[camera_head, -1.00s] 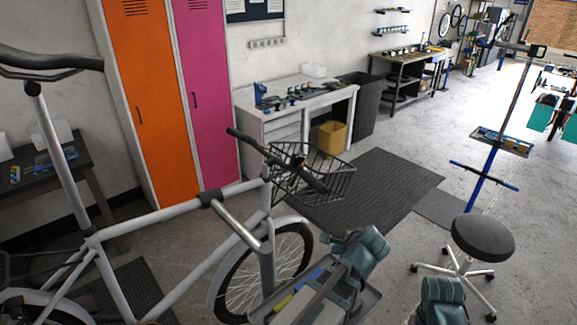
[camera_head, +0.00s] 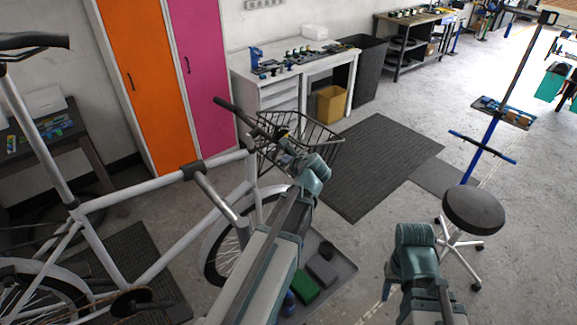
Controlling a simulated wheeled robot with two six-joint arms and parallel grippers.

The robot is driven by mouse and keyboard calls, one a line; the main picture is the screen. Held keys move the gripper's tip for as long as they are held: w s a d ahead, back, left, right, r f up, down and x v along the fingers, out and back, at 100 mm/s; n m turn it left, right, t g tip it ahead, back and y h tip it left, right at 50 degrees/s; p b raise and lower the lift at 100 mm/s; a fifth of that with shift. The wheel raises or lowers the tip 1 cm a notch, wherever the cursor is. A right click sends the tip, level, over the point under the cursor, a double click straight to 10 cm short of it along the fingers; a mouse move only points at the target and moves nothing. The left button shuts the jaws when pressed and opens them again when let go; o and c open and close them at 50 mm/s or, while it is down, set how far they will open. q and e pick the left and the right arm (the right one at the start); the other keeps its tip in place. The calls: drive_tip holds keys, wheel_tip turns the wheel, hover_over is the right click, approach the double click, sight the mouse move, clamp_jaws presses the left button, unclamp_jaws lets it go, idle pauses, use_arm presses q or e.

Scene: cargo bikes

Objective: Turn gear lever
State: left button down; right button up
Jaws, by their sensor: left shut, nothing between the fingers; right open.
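A white bicycle (camera_head: 130,192) stands on the left, with its dark handlebar (camera_head: 240,117) above a black wire front basket (camera_head: 325,140). The gear lever is too small to make out on the handlebar. My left arm reaches up from the bottom centre. My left gripper (camera_head: 288,146) is shut with nothing held, close to the near end of the handlebar and over the basket. Whether it touches the handlebar cannot be told. My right arm is folded at the lower right, and its gripper is hidden.
A tray (camera_head: 340,264) with a green block (camera_head: 305,287) and a grey block lies below my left arm. A black stool (camera_head: 473,210) and a blue repair stand (camera_head: 482,150) are on the right. A workbench (camera_head: 270,82) and yellow bin (camera_head: 331,103) stand behind. The dark mat (camera_head: 375,165) is clear.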

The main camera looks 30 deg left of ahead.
sight(275, 156)
use_arm(q)
drive_tip(key=shift+b+x, duration=1.65)
drive_tip(key=shift+x, duration=2.45)
